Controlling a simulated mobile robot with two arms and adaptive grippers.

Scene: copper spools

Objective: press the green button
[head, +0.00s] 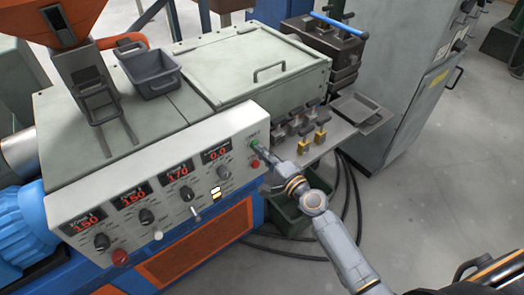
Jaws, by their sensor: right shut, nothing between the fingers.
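The green button (253,143) is at the right end of the machine's grey control panel (135,191), above a small red button (255,163). My right gripper (262,152) is shut and empty, its arm reaching in from the lower right. Its fingertips are right at the green button, at its lower right. I cannot tell whether they touch it. The button's face shows in part beside the fingertips. My left gripper is not in view.
The panel carries red digital displays (131,197), black knobs and small switches. A shelf with brass-coloured fittings (302,145) juts out right of the gripper. A dark green bin (288,217) is below my right arm. A grey cabinet (405,85) stands at the right.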

